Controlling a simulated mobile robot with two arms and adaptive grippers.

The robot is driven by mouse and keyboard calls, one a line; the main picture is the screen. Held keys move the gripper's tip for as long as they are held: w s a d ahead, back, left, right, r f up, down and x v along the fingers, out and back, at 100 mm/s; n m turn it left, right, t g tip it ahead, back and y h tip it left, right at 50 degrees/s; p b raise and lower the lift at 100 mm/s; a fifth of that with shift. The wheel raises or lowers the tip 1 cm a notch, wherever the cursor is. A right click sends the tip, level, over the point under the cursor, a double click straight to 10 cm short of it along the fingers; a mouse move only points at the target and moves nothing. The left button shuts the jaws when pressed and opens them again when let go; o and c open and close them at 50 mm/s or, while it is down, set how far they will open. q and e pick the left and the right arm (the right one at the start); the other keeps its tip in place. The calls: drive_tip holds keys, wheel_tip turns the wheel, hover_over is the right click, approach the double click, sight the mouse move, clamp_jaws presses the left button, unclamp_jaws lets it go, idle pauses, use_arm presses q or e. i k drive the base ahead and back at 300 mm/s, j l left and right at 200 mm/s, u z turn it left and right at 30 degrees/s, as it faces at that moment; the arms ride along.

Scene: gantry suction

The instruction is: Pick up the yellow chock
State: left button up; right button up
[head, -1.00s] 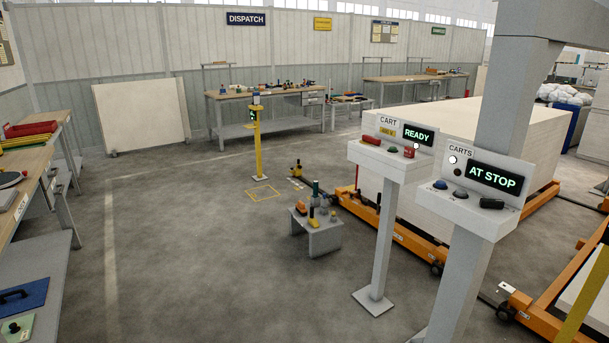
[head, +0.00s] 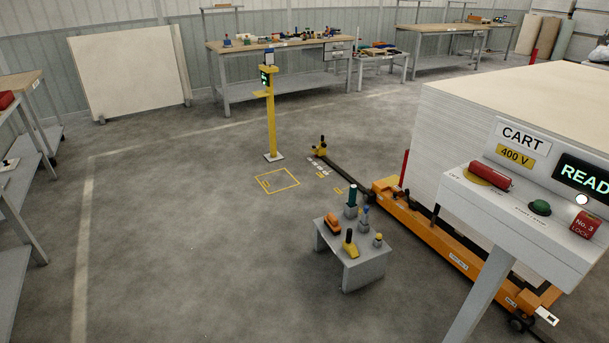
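A yellow piece with an upright black handle (head: 350,249), which looks like a chock, stands on the front part of a small grey stand (head: 364,272) in the head view. A second yellow piece with a black knob (head: 320,150) sits on the floor at the far end of a dark rail. I cannot tell for certain which of the two is the named chock. On the stand, an orange object (head: 333,222), a dark green cylinder on a grey base (head: 351,202) and small grey pieces with coloured tops share the surface. Neither of my grippers is in view.
A control post labelled CART (head: 525,200) stands close at the right. Behind it is an orange cart (head: 440,240) with a large pale stack (head: 450,150). A yellow post (head: 271,115) stands beyond a yellow floor outline (head: 278,186). The floor left of the stand is clear.

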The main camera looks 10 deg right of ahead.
sight(350, 247)
drive_tip(key=i+j, duration=0.1)
drive_tip(key=i, duration=1.25)
